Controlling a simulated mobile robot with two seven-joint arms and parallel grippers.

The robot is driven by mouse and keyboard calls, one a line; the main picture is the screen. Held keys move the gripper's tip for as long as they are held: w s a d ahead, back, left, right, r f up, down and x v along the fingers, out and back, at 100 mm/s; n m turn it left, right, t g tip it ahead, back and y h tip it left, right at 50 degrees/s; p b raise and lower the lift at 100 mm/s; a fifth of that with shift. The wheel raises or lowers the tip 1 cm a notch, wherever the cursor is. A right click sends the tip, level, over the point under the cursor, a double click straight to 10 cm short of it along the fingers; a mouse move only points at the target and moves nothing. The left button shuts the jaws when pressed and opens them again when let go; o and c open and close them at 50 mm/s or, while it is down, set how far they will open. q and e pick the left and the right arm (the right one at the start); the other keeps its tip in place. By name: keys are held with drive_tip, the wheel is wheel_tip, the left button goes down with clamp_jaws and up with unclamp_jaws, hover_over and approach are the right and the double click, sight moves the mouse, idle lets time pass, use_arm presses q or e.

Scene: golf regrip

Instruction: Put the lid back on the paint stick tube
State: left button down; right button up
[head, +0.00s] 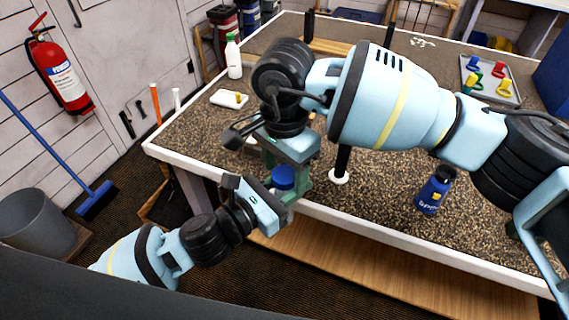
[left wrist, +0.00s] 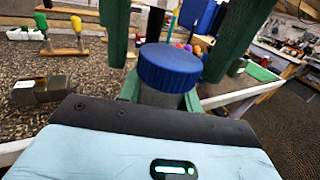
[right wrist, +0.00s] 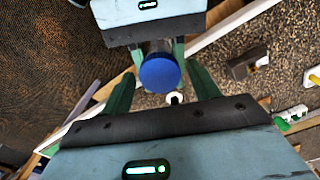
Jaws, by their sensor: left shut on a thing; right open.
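The blue ridged lid (head: 283,178) sits on top of the upright paint stick tube, whose dark grey body (left wrist: 166,99) shows just beneath it in the left wrist view. How firmly it is seated I cannot tell. My left gripper (head: 276,194) is shut on the tube below the lid and holds it off the bench's front edge. My right gripper (head: 287,172) points down from above, open, with a green finger on each side of the lid. In the right wrist view the lid (right wrist: 160,73) lies between these fingers, with gaps at both sides.
The speckled bench (head: 385,220) with a white rim lies behind and right.

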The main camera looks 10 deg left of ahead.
drive_tip(key=c, duration=1)
drive_tip(key=shift+m, duration=0.9)
drive_tip(key=shift+c, duration=0.2)
drive_tip(key=o, duration=1.2)
wheel_tip(320, 180, up, 12)
drive_tip(key=shift+r, duration=0.1)
